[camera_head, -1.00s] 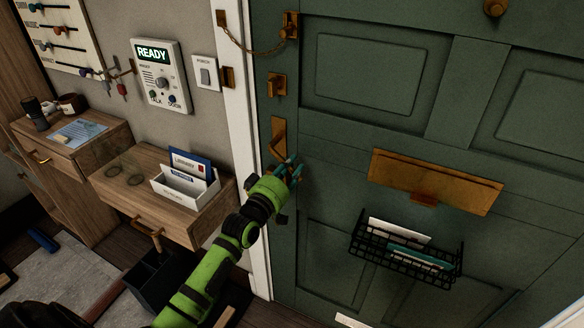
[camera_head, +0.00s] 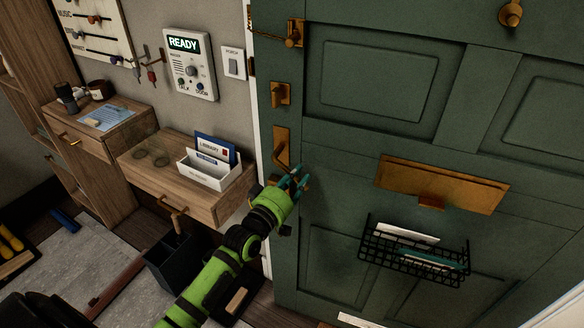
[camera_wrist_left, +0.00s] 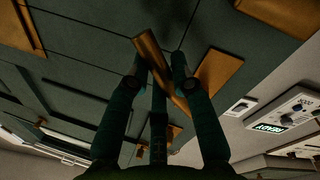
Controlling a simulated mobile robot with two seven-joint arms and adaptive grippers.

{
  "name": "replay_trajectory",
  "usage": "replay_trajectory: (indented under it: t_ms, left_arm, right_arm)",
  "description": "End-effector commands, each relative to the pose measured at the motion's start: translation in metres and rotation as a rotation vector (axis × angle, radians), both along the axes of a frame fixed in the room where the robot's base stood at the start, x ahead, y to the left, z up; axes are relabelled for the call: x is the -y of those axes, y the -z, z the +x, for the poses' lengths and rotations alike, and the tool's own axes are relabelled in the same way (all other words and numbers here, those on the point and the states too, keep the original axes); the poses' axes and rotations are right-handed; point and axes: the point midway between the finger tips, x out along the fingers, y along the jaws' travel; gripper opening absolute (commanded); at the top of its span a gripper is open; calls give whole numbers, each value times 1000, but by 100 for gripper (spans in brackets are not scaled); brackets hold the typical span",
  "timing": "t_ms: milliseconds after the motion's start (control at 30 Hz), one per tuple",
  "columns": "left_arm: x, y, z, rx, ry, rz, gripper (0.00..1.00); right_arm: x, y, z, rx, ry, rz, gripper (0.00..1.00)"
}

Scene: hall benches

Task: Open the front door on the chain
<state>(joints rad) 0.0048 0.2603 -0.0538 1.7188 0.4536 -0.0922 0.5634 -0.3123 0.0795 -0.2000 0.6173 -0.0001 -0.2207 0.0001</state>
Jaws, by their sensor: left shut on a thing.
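The green front door (camera_head: 385,140) fills the right of the head view. Its left edge overlaps the white door frame (camera_head: 264,150), so it stands slightly ajar toward me; the gap is hidden. The brass chain (camera_head: 272,38) runs from the frame side to its brass holder (camera_head: 294,33) on the door. My left gripper (camera_head: 297,180) is at the brass lever handle (camera_head: 281,148), below the brass latch (camera_head: 280,93). In the left wrist view, its fingers (camera_wrist_left: 160,78) are shut on the lever handle (camera_wrist_left: 150,55). My right gripper is not in view.
A brass letter plate (camera_head: 440,185) and a black wire basket (camera_head: 415,255) with letters are on the door. Left of it are an intercom reading READY (camera_head: 190,65), a switch (camera_head: 233,63) and a wooden drawer cabinet (camera_head: 160,180) with a white letter holder (camera_head: 209,175).

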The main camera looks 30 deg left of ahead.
Motion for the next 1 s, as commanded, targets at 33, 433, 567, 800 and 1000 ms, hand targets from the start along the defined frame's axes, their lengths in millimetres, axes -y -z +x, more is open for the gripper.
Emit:
replay_trajectory:
  t_ms: [33,433,567,800,1000]
  left_arm:
    - [-1,-6,1,16,-2,6,0]
    - [-2,-5,1,14,-4,6,48]
    - [-2,-5,1,14,-4,5,48]
    - [-3,-3,-10,11,-4,5,48]
    - [-7,0,-49,10,-4,6,48]
  right_arm:
    - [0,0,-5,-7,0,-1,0]
    - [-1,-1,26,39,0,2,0]
    - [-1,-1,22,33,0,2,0]
    - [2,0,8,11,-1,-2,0]
    - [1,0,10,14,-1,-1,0]
